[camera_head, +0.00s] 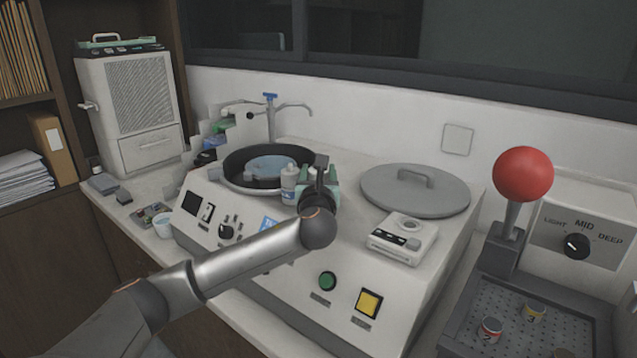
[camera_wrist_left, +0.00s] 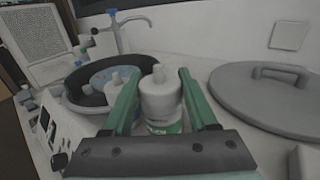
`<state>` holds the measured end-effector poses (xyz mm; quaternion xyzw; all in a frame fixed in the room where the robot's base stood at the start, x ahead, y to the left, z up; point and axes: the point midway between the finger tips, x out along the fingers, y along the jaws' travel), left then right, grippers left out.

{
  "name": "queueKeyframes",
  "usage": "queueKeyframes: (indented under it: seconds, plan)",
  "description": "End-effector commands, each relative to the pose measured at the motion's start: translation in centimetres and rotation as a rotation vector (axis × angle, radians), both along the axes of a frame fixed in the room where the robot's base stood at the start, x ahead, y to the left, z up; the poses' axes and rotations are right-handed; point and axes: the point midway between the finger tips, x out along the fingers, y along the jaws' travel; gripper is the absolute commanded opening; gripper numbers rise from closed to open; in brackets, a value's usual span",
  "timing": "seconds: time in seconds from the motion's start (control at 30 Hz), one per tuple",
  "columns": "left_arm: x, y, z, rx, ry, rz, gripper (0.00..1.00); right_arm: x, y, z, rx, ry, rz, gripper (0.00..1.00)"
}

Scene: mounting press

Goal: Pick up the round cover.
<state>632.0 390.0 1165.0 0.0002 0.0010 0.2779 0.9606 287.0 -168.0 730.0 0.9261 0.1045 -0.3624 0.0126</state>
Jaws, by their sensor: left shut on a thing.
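The round cover (camera_head: 418,190) is a flat grey disc with a raised bar handle. It lies on the right part of the machine's top, and in the left wrist view it is at the right (camera_wrist_left: 262,98). My left gripper (camera_wrist_left: 157,92) has green fingers and is shut on a white bottle (camera_wrist_left: 161,97), which stands upright between them. In the head view my left gripper (camera_head: 308,178) is beside the dark round basin, left of the cover and apart from it. The cover's handle is free. My right gripper is not in view.
The basin (camera_head: 235,185) holds a pale blue disc. Another white bottle (camera_head: 289,187) stands near its rim. A small white device (camera_head: 403,238) sits just in front of the cover. A red ball-topped lever (camera_head: 523,174) rises at the right, and a tap (camera_head: 270,115) stands behind the basin.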

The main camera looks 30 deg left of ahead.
Motion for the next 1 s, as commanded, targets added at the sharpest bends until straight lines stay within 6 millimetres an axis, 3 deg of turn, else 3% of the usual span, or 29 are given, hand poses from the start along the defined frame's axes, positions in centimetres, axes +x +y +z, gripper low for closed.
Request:
queueKeyframes:
  seconds: [0.3, 0.63, 1.0]
  plan:
    - [-5.0, -2.8, 7.3, 0.001, -0.010, -0.005, 0.00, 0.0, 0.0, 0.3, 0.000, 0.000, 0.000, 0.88]
    - [-10.8, -5.9, 9.8, 0.001, -0.005, -0.004, 0.00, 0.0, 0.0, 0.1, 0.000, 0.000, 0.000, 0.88]
    - [-12.4, -6.7, 10.5, 0.000, -0.002, -0.001, 0.00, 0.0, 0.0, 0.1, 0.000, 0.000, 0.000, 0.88]
